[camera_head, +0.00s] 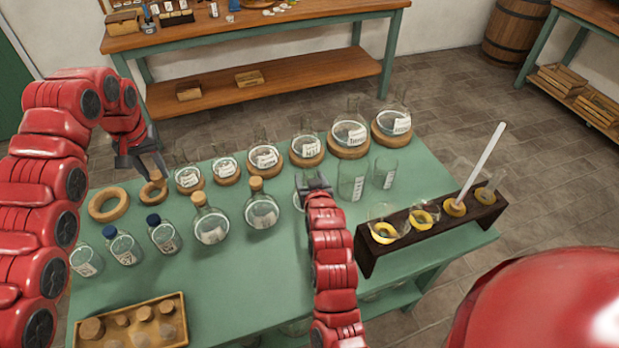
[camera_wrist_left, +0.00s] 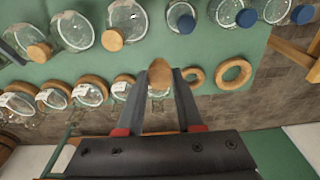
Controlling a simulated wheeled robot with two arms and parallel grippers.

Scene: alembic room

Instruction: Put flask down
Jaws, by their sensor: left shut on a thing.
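My left gripper (camera_head: 148,168) is above the cork rings at the table's far left. It is shut on a brown cork-like piece (camera_wrist_left: 160,70), seen between its fingertips in the left wrist view. Several round flasks stand on cork rings in the back row, the nearest one (camera_head: 188,179) to the right. My right gripper (camera_head: 313,186) is low over the table beside a glass vessel (camera_head: 299,199); its jaws are unclear.
Two cork-stoppered flasks (camera_head: 210,224) (camera_head: 261,211) and several blue-capped bottles (camera_head: 163,233) stand in front. A tray of corks (camera_head: 160,300) is at the near left. A dark rack (camera_head: 372,250) stands at right. Green tabletop is clear near the middle front.

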